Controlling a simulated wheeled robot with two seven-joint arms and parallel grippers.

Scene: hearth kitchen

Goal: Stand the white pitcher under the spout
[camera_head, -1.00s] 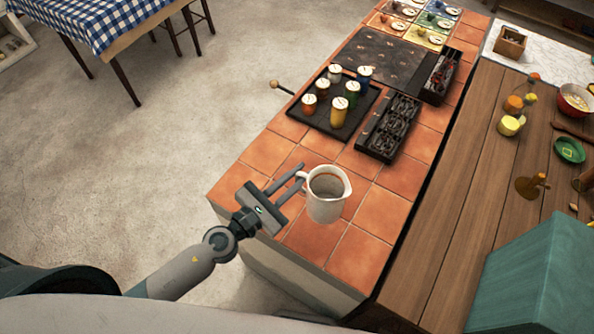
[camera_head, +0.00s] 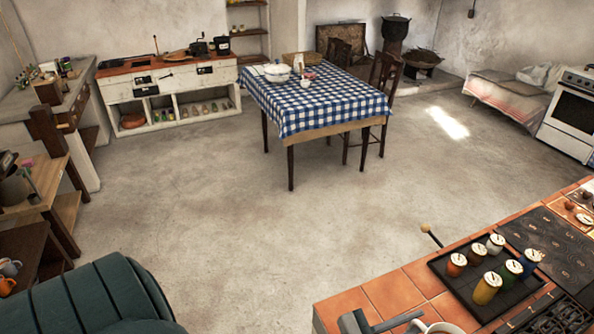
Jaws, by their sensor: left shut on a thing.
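The white pitcher (camera_head: 436,328) shows only as a bit of its rim at the bottom edge of the head view, over the near part of the tiled counter (camera_head: 398,293). My left gripper (camera_head: 412,321) is at the pitcher's left side and shut on it. Most of the gripper and the pitcher's body are cut off by the frame, so I cannot tell whether the pitcher touches the tiles. My right gripper is not in view. I cannot make out a spout in this view.
A black tray (camera_head: 437,263) with several lidded jars stands on the counter, beside a dark hob plate (camera_head: 555,240). A table with a blue checked cloth (camera_head: 318,107) and chairs stands mid-room. A white cabinet (camera_head: 178,90) stands at the back left. Open floor lies between.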

